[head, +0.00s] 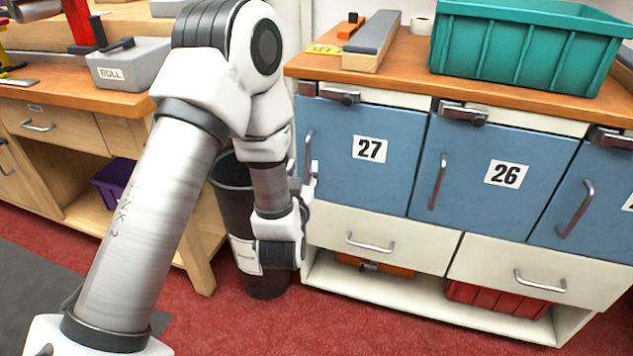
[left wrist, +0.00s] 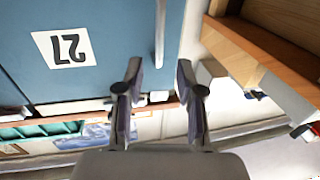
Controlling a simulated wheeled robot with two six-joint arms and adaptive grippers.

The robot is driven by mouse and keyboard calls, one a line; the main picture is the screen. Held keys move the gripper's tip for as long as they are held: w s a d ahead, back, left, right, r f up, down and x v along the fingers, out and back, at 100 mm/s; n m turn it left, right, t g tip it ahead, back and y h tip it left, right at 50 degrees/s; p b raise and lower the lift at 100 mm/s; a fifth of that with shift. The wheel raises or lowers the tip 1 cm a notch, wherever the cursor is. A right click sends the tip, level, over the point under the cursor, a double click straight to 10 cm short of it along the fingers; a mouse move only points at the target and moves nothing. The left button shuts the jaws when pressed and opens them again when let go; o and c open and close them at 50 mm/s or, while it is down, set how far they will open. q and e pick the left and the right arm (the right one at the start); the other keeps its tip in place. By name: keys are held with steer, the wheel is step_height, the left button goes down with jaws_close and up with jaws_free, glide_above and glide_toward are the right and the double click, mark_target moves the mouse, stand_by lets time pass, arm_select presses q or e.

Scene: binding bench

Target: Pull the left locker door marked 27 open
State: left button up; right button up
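The blue locker door marked 27 (head: 362,185) is the left one in the cabinet and looks shut, flush with its neighbour. Its upright metal bar handle (head: 309,152) is at the door's left edge, partly hidden behind my left gripper (head: 308,182) in the head view. In the left wrist view, which is upside down, the door (left wrist: 95,70) and its handle (left wrist: 160,32) show ahead. My left gripper (left wrist: 159,70) is open, its two fingers apart, with the handle lined up between the fingertips. I cannot tell whether they touch it. My right gripper is not in view.
Door 26 (head: 497,178) is to the right. Cream drawers (head: 378,236) are below door 27. A dark bin (head: 232,200) stands left of the cabinet, near my left arm. A teal crate (head: 530,45) and a grey-topped block (head: 372,38) stand on the top. Red floor lies in front.

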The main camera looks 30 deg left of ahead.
mark_target(307, 151)
arm_select(q)
steer(key=x, duration=0.3)
steer(key=b+x, duration=0.1)
steer(key=x, duration=0.3)
steer(key=shift+w+r, duration=0.2)
steer(key=shift+r, duration=0.05)
jaws_close()
